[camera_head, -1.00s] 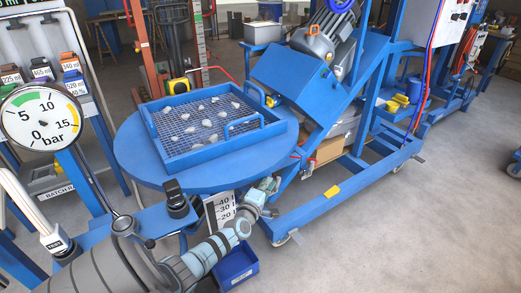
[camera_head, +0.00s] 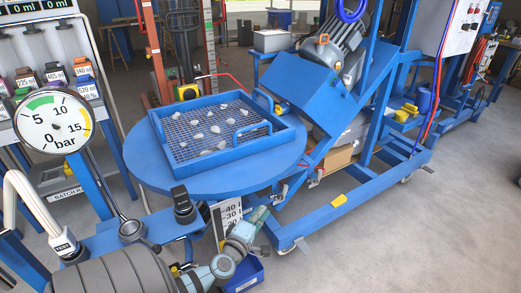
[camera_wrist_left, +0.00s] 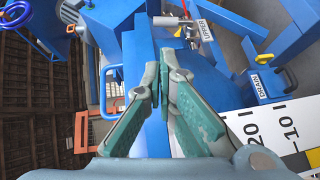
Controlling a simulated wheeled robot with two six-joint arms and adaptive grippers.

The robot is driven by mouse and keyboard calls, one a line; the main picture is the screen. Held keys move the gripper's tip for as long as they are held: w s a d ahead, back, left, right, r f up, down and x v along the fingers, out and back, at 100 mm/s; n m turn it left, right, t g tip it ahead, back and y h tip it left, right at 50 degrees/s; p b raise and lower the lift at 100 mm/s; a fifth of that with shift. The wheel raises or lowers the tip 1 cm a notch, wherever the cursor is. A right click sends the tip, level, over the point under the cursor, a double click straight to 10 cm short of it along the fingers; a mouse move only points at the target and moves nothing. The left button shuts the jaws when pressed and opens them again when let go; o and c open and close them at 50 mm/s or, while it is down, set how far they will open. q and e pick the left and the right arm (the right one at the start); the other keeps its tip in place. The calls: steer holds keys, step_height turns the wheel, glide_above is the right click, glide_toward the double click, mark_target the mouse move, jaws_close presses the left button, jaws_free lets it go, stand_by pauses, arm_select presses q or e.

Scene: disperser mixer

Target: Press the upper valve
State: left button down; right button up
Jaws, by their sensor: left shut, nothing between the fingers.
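In the left wrist view, a valve fitting with a white label reading UPPER (camera_wrist_left: 205,31) is at the top, right of centre, on the blue machine. Its metal body (camera_wrist_left: 191,34) is just beyond my fingertips and to their right. A second label, DRAIN (camera_wrist_left: 260,86), sits lower right beside a dark lever (camera_wrist_left: 291,78). My left gripper (camera_wrist_left: 164,66) is shut and empty, pointing toward the machine, with a gap to the UPPER fitting. In the head view my left gripper (camera_head: 260,213) is low, in front of the round blue table. My right gripper is out of view.
A blue mesh tray (camera_head: 172,162) with pale lumps lies on the round table (camera_head: 190,185). A numbered scale (camera_head: 229,212) stands close to my gripper. Open floor lies to the right.

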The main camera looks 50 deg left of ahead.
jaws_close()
arm_select(q)
steer(key=s+d+f+m+g+h, duration=0.2)
steer(key=s+d+f+m+g, duration=0.3)
steer(key=f, duration=0.6)
steer(key=s+d+f+m+h, duration=0.2)
steer(key=s+f+m, duration=0.45)
steer(key=f, duration=0.55)
steer(key=s+d+f+m+g, duration=0.3)
steer(key=s+f, duration=0.1)
steer(key=s, duration=0.4)
steer(key=s+d+f+m+g+h, duration=0.1)
steer(key=s+d+f+m+g, duration=0.2)
steer(key=s+f, duration=0.2)
steer(key=s+d+f+m+g, duration=0.3)
steer(key=s+f+m, duration=0.1)
steer(key=s, duration=0.8)
steer(key=shift+d+f, duration=0.15)
steer(key=shift+f, duration=0.5)
